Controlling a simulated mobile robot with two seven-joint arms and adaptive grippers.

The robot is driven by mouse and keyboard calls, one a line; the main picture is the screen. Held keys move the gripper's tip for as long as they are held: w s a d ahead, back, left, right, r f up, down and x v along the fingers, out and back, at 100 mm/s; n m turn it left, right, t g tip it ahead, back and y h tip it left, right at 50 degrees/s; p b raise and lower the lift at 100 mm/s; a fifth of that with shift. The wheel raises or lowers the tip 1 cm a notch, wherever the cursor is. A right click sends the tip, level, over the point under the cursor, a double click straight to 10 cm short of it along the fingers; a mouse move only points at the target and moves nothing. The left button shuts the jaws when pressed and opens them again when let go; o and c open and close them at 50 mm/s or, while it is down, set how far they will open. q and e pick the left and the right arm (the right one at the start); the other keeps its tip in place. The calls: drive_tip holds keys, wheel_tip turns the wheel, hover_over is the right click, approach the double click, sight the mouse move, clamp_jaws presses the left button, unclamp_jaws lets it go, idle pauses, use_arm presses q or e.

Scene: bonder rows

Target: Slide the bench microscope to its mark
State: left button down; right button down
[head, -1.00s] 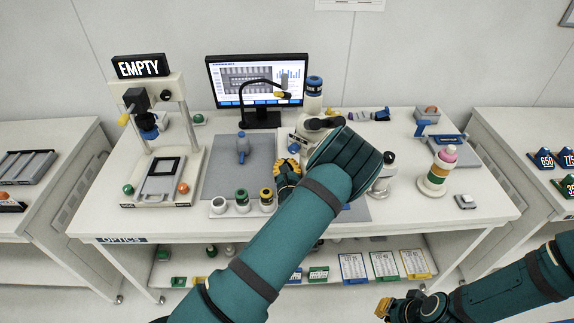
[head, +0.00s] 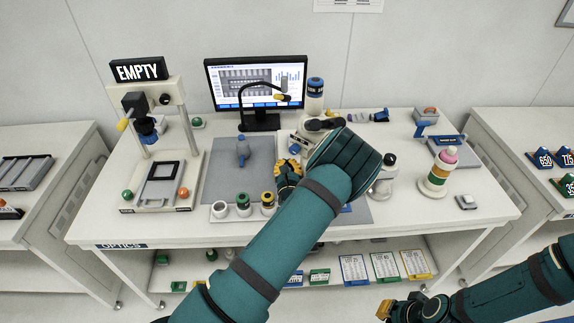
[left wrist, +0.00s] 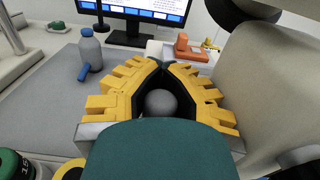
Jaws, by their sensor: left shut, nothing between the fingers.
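The bench microscope (head: 308,134) is white with a dark eyepiece head. It stands at the middle back of the optics bench, and my left forearm hides much of it in the head view. In the left wrist view its pale body (left wrist: 275,90) fills the right side, close beside the fingers. My left gripper (head: 290,168) is at the microscope's left side; its yellow fingers (left wrist: 163,72) are shut and empty. Whether they touch the microscope cannot be told. My right gripper (head: 390,308) is low in front of the bench, its jaw state unclear. I cannot make out the mark.
A grey mat (head: 225,178) has a grey bottle (head: 242,150) on it. A tray of several small jars (head: 243,209) lies in front. A press-like stand (head: 165,160) is left, a monitor (head: 257,80) behind, a striped stack (head: 438,175) right. The bench's front right is mostly clear.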

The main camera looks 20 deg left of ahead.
use_arm(q)
drive_tip(key=c, duration=1)
unclamp_jaws()
drive_tip(key=shift+a, duration=0.1)
drive_tip(key=shift+c, duration=0.2)
